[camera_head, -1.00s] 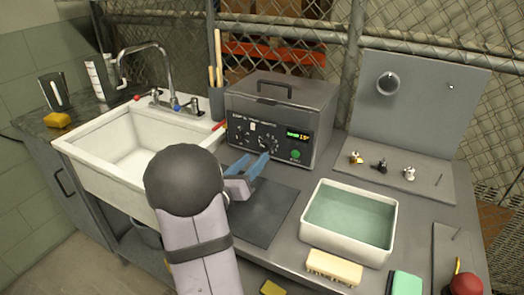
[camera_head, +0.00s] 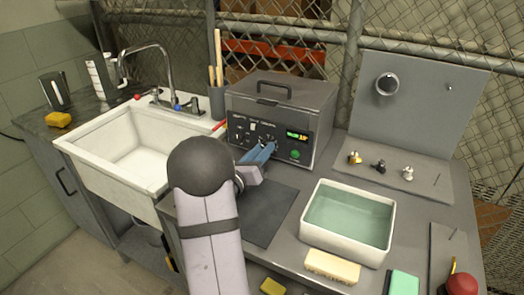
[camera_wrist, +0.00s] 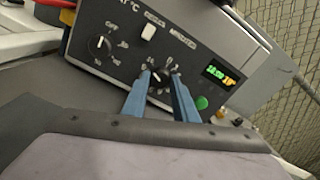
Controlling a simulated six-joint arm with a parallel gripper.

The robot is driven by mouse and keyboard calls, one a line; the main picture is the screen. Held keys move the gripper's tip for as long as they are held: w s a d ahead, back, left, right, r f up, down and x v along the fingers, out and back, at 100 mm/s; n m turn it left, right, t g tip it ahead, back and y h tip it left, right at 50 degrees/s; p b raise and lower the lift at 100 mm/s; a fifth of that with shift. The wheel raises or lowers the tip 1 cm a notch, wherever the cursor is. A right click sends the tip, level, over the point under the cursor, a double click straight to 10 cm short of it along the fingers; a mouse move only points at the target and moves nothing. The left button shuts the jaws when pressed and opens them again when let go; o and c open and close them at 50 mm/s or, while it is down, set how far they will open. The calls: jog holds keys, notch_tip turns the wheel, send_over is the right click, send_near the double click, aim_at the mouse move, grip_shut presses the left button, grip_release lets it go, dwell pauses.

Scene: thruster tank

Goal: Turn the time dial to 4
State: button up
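The time dial (camera_wrist: 159,80), a small dark knob with a white pointer mark, is on the front panel of the grey box-shaped machine (camera_head: 285,98), under its minutes label in the wrist view. My gripper (camera_wrist: 161,73) has its two blue fingers spread on the left and right of this dial, tips close to the panel. I see the fingers apart, but cannot tell if they touch the dial. In the head view my gripper (camera_head: 265,147) is at the panel's lower middle and partly hides the dial. The number the dial points to is too small to read.
A second dial (camera_wrist: 101,46) with an OFF mark is to the left, with a white switch (camera_wrist: 149,32) between. A lit display (camera_wrist: 220,75) and green button (camera_wrist: 202,103) are to the right. A water-filled basin (camera_head: 348,222) stands front right; a sink (camera_head: 82,158) is left.

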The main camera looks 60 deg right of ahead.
jog(key=shift+c, duration=1.4)
jog(key=shift+f+n+b, duration=0.15)
jog(key=shift+n+b, duration=0.65)
jog(key=shift+b, duration=0.15)
jog(key=shift+n+b, duration=0.45)
jog(key=shift+n, duration=0.35)
jog(key=o, duration=1.1)
jog(key=shift+a, duration=0.15)
jog(key=shift+a+b, duration=0.75)
jog(key=shift+a, duration=2.85)
